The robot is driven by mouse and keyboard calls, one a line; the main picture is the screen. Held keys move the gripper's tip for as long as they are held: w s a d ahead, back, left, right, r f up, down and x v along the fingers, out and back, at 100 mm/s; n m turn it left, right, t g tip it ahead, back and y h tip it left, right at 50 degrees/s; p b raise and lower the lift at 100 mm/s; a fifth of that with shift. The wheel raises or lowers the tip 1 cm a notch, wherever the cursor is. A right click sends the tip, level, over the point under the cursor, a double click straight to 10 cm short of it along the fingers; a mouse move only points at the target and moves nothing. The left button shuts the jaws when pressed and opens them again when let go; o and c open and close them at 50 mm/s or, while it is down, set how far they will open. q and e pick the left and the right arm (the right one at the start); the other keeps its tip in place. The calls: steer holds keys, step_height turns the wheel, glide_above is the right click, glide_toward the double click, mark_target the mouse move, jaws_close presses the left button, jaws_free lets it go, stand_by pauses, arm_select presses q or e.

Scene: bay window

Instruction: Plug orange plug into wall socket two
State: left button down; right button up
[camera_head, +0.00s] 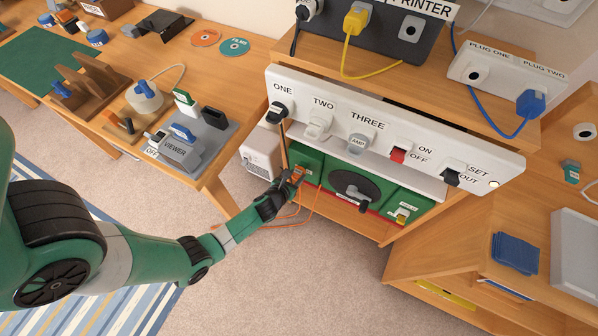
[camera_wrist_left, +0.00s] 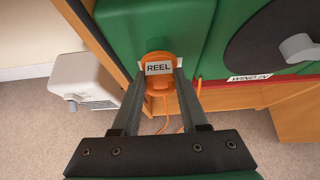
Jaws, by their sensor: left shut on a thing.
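My left gripper (camera_head: 288,184) is shut on the orange plug (camera_head: 298,174), in front of the left part of the green panel (camera_head: 308,160). In the left wrist view the orange plug (camera_wrist_left: 160,88), labelled REEL, sits between the two fingers (camera_wrist_left: 160,92), close to the green face. I cannot tell whether it touches that face. An orange cord (camera_wrist_left: 172,122) hangs below it. A white strip (camera_head: 492,70) at upper right reads PLUG ONE and PLUG TWO. A blue plug (camera_head: 530,102) is at PLUG TWO; the PLUG ONE place looks empty. My right gripper is not in view.
A white panel (camera_head: 440,152) marked ONE, TWO, THREE, ON/OFF and SET/OUT overhangs the green panel. A grey-white box (camera_head: 262,150) stands left of my gripper. A yellow plug (camera_head: 355,20) is in the dark printer unit above. Carpet (camera_head: 290,270) is clear below.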

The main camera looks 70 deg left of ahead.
arm_select(q)
steer(key=shift+w+a, duration=0.2)
steer(key=shift+w, duration=0.1)
stand_by(0.4)
steer(key=c, duration=0.8)
jaws_free()
steer(key=o, duration=0.4)
steer(key=shift+w+a, duration=0.1)
steer(key=shift+o, duration=0.2)
steer(key=shift+s+d+r+p, duration=0.2)
steer(key=shift+s+d+p, duration=0.15)
steer(key=shift+s+d, duration=0.25)
steer(key=shift+s+d+r+p, duration=0.2)
steer(key=shift+s+d+p, duration=0.15)
steer(key=shift+s+d, duration=0.25)
steer(key=s+d, duration=0.1)
steer(key=s, duration=0.1)
steer(key=s+d+r, duration=0.1)
steer(key=s+d, duration=0.1)
steer(key=shift+s+p, duration=0.15)
steer(key=shift+p, duration=0.25)
